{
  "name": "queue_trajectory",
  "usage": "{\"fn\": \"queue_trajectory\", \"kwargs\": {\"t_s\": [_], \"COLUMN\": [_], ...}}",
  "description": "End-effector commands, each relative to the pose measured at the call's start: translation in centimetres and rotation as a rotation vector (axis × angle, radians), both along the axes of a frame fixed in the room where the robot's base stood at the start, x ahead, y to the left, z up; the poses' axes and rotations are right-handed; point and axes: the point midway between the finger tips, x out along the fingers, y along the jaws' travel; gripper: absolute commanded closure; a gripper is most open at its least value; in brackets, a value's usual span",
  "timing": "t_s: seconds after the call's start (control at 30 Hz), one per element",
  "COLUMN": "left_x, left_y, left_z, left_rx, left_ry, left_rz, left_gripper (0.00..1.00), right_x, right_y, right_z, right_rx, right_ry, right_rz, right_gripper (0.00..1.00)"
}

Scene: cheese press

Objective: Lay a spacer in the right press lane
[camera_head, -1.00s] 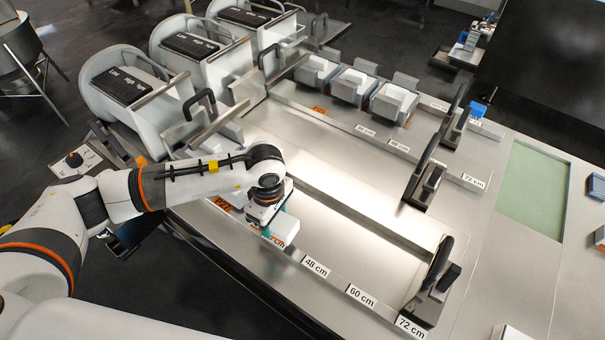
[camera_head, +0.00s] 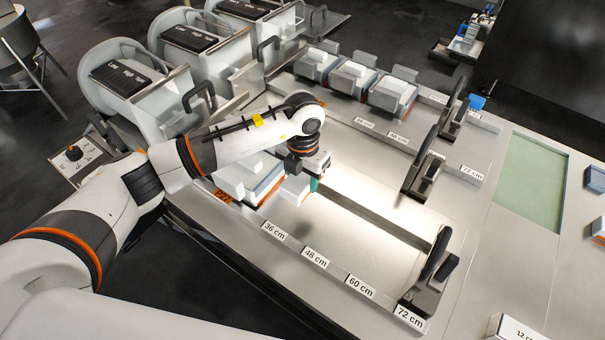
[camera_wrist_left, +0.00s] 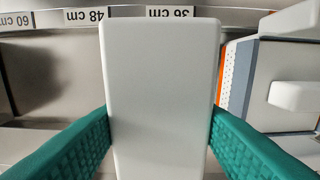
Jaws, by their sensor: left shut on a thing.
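My left gripper (camera_head: 312,184) is shut on a white rectangular spacer (camera_head: 295,190). In the left wrist view the spacer (camera_wrist_left: 160,95) sits between the two green fingers (camera_wrist_left: 160,140). It is over the nearest lane (camera_head: 335,225), just right of a stack with white blocks and a blue-grey and orange body (camera_head: 268,184). In the left wrist view the stack (camera_wrist_left: 238,75) is right of the spacer, with a narrow gap. I cannot tell whether the spacer touches the lane floor. My right gripper is not in view.
Distance labels line the near rail, from 36 cm (camera_head: 273,231) to 72 cm (camera_head: 409,318). A black-handled clamp (camera_head: 430,275) stands at the lane's right end. The lane between spacer and clamp is clear. Several white-topped blocks (camera_head: 352,78) sit in the far lane.

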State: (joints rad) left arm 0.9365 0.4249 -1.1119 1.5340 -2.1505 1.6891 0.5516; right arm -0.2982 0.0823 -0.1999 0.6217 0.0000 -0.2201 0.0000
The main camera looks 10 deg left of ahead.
Motion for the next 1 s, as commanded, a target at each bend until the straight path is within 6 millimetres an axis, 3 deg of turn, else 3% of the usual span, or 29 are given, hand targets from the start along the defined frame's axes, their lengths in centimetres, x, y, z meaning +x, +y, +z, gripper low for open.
{"fn": "queue_trajectory", "kwargs": {"t_s": [0.7, 1.0], "left_x": [0.0, 0.0], "left_y": [0.0, 0.0], "left_z": [-9.0, -11.0], "left_rx": [0.001, -0.001], "left_ry": [0.0, -0.002], "left_rz": [-0.002, -0.002], "left_gripper": [0.77, 0.77], "right_x": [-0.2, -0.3], "right_y": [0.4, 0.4], "right_z": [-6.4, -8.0], "right_rx": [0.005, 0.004], "right_ry": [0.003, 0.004], "right_rz": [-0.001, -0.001], "right_gripper": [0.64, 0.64]}}
